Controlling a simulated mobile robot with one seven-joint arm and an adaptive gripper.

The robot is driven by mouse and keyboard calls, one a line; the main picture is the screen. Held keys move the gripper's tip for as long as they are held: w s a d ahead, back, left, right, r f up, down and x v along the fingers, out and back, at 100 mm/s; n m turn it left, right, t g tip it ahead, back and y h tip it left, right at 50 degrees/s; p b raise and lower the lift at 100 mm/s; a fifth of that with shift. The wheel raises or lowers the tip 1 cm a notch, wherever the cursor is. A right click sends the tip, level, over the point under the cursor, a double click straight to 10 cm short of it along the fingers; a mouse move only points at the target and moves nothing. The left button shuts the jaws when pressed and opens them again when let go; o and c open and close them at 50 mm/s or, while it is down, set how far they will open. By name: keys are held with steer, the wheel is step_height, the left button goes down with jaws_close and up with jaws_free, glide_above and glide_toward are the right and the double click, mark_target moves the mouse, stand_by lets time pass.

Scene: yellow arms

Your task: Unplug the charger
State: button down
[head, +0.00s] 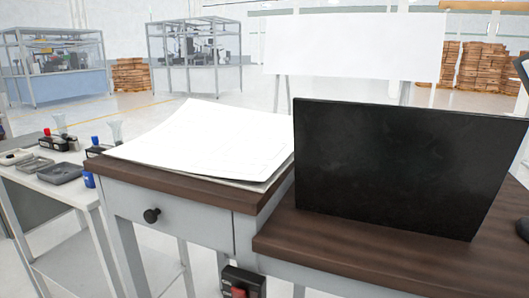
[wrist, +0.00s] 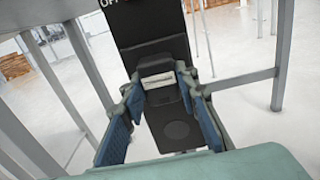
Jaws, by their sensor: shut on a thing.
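The charger (wrist: 158,84), a small dark block with a pale patch, shows in the wrist view over the face of a black power strip (wrist: 150,30). My gripper (wrist: 158,79), with blue-padded fingers, is shut on the charger from both sides. I cannot tell whether its pins are inside the socket. A round empty socket (wrist: 177,130) lies on the strip nearer my gripper's base. The strip's top end carries the letters "OFF". In the head view, the black strip with a red switch (head: 239,292) hangs below the desk edge; the charger and my gripper are not visible there.
A brown-topped desk (head: 330,262) holds a black upright panel (head: 400,165) and white paper sheets (head: 205,138). Grey desk legs (wrist: 285,50) flank the strip. A side table (head: 55,190) with trays stands left. Open floor lies beyond.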

steer(key=v, duration=0.6)
stand_by(1.1)
steer(key=c, duration=1.4)
jaws_free()
steer(key=shift+c, duration=0.2)
